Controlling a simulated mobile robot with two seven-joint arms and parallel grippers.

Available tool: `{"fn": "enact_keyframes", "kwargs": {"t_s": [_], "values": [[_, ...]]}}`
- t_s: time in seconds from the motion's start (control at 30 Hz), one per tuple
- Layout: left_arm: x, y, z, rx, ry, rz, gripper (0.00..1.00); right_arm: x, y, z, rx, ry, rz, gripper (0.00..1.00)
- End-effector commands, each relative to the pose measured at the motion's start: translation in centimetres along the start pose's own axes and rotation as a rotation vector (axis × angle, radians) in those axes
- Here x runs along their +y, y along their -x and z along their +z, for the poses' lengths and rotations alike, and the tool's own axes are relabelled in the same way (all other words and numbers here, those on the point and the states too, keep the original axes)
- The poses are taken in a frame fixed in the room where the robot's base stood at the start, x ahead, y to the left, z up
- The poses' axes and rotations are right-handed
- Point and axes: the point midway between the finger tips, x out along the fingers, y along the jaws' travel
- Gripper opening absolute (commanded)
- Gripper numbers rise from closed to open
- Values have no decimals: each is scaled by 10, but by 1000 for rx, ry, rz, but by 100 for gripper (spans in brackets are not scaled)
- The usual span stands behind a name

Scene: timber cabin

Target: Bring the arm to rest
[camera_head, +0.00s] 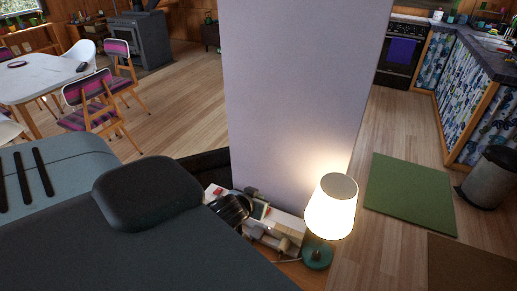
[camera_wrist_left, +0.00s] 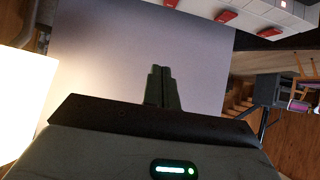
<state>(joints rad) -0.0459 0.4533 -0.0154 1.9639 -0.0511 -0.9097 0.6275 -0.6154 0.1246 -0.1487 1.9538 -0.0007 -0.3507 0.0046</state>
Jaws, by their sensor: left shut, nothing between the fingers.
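My left arm (camera_head: 145,190) reaches in from the lower left of the head view, large and dark grey. In the left wrist view my left gripper (camera_wrist_left: 162,75) is shut, its two dark fingers together and nothing between them. The pale lilac pillar (camera_wrist_left: 110,50) fills the view behind the fingers. In the head view the gripper is mostly hidden by the arm, near the small side table. My right gripper is not in view.
A lit lamp (camera_head: 331,208) with a white shade stands on a cluttered small table close to the arm. The pillar (camera_head: 295,90) rises right behind it. A green mat (camera_head: 410,192) and a bin (camera_head: 490,178) lie right. Open floor (camera_head: 185,100) and a dining table (camera_head: 35,78) are left.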

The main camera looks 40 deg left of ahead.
Motion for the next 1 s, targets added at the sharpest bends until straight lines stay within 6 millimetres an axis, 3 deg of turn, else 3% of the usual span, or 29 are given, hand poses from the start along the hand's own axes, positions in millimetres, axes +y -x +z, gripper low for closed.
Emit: {"fn": "enact_keyframes", "kwargs": {"t_s": [0.57, 0.67, 0.77, 0.9, 1.0], "values": [[3, 0, 7, -7, -8, 9, 0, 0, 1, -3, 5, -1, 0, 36], [14, 4, 35, -31, -41, 45, 0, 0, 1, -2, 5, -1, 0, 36], [33, 16, 84, -68, -99, 112, 0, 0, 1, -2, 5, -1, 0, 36], [66, 48, 162, -107, -187, 226, 0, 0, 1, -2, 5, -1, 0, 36], [86, 77, 208, -118, -233, 295, 0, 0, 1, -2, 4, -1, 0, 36]]}}
